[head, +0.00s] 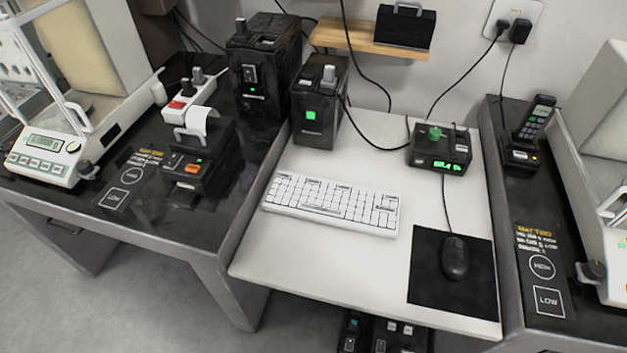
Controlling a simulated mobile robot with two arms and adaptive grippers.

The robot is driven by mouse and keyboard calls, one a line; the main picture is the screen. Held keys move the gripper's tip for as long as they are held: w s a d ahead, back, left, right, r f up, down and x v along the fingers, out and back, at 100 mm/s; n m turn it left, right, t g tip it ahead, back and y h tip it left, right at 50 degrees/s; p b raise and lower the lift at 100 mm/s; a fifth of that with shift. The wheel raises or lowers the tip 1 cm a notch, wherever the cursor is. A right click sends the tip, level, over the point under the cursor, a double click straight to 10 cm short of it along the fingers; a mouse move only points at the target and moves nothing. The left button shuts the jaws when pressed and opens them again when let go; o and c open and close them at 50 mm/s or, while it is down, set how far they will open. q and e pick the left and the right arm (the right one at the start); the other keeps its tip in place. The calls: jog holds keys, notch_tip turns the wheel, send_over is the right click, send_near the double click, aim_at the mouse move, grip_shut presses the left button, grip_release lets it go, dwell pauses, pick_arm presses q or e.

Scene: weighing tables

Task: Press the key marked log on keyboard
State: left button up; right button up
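The white keyboard (332,205) lies on the white middle table, a little left of its centre and slightly turned. Its keys are too small to read, so I cannot tell which one is marked log. Nothing covers the keyboard. Neither of my grippers is in the head view.
A black mouse (455,258) lies on a black mat (425,282) right of the keyboard. A small box with a green display (438,150) and a black box with a green light (318,108) stand behind. Dark tables with balances flank the white table (330,262). The white table's front is clear.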

pick_arm(q)
jog(key=shift+w, duration=0.25)
grip_shut()
dwell(0.8)
